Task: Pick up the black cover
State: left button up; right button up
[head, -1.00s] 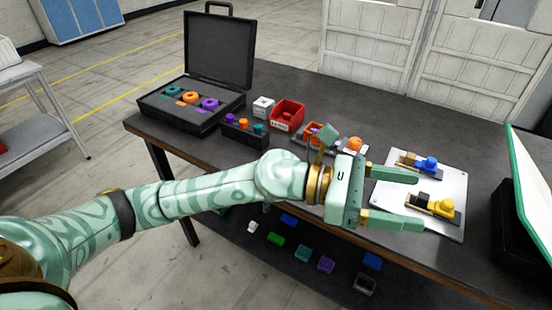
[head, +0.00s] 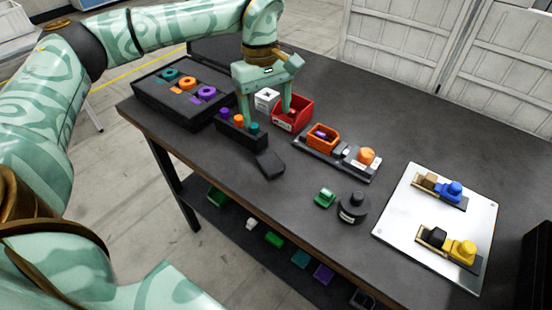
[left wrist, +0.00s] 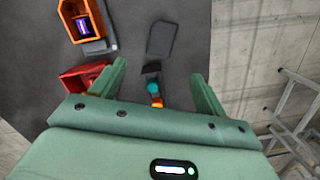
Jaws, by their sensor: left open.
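A flat black cover (head: 268,164) lies on the dark table, in front of the small black holder. In the left wrist view the cover (left wrist: 161,38) shows as a dark plate, beyond the fingertips. My left gripper (head: 264,118) points down above the black holder and beside the red bin. It is open and empty, its fingers apart from the cover. In the left wrist view the open gripper (left wrist: 158,72) frames part of the holder's row. My right gripper is not in view.
The black holder (head: 246,138) carries purple, orange and teal pieces. A red bin (head: 305,121), a white box (head: 267,97), an orange bin (head: 334,140), a small green part (head: 324,197) and a black round piece (head: 352,212) stand nearby. A white plate (head: 402,229) is at the right.

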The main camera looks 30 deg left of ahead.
pick_arm(q)
jog(key=b, duration=0.1)
send_near(271, 162)
jog(key=shift+w+a, duration=0.1)
jog(key=shift+w, duration=0.05)
jog(key=f, duration=0.1)
jog(key=f+b, duration=0.1)
jog(key=shift+d+f, duration=0.2)
jog(key=shift+f, duration=0.6)
jog(key=f, duration=0.1)
jog(key=f+b, duration=0.1)
jog(key=f, duration=0.1)
jog(key=f+b, duration=0.1)
jog(key=f, duration=0.1)
jog(key=shift+s+d, duration=0.35)
jog(key=shift+s, duration=0.05)
jog(key=shift+r, duration=0.1)
jog(key=shift+c, duration=0.3)
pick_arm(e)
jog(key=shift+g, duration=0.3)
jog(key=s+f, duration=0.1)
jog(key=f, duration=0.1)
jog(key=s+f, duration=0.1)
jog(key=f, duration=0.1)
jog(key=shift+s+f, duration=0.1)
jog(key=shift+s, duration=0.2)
pick_arm(q)
jog(key=c, duration=1)
